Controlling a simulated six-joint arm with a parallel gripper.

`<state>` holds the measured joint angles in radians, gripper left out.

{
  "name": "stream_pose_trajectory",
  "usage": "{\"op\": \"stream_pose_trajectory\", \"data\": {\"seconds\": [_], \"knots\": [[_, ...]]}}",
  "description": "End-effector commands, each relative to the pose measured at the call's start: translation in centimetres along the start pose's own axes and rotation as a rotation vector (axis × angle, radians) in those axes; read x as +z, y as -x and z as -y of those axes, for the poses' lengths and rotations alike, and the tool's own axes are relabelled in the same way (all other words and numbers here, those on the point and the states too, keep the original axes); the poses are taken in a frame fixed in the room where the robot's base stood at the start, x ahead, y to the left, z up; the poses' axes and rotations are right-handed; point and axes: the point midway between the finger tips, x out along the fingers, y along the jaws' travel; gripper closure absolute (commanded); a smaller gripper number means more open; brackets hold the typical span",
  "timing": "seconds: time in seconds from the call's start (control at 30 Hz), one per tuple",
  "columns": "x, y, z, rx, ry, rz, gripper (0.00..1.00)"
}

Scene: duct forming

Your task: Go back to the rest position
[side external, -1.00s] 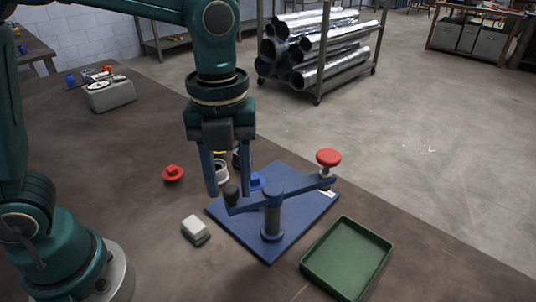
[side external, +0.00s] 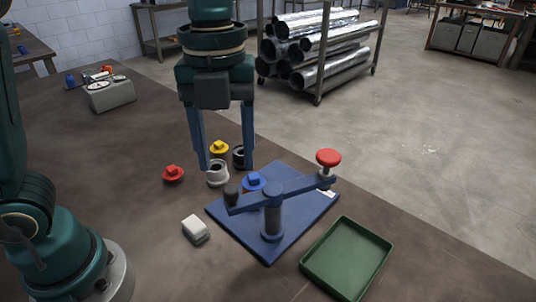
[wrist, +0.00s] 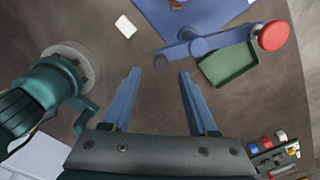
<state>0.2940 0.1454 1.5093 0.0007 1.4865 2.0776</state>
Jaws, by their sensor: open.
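My gripper (side external: 226,168) is open, with its two blue fingers pointing down above the far left side of the blue base plate (side external: 307,215). It holds nothing. In the wrist view my gripper (wrist: 158,72) also shows spread fingers with bare table between them. On the base plate stands a blue lever arm (side external: 295,186) on a post, with a dark knob (side external: 231,194) at its left end and a red knob (side external: 328,157) at its right end. The red knob also shows in the wrist view (wrist: 272,36).
Near the fingers are a grey ring (side external: 217,178), a dark ring (side external: 239,158), a yellow piece (side external: 219,148) and a blue piece (side external: 254,181). A red piece (side external: 173,174) and white block (side external: 195,229) lie left. A green tray (side external: 347,258) lies right. A grey box (side external: 110,95) stands behind.

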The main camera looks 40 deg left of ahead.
Motion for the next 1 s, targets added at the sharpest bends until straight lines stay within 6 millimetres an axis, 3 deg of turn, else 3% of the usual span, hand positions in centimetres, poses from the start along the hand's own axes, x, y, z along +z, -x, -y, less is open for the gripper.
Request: {"op": "stream_pose_trajectory", "data": {"seconds": [0.23,0.33,0.47,0.57,0.7,1.0], "knots": [[0.1,0.0,0.0,-0.002,0.004,0.001,0.41],[0.5,0.9,-0.3,-0.032,0.023,0.018,0.41],[0.6,2.2,-2.4,-0.082,0.092,0.048,0.41],[0.6,2.6,-4.4,-0.143,0.294,0.075,0.41],[0.3,2.1,-6.8,-0.251,0.708,0.089,0.41],[-0.3,-0.9,-9.8,-0.465,1.564,-0.005,0.41]]}}
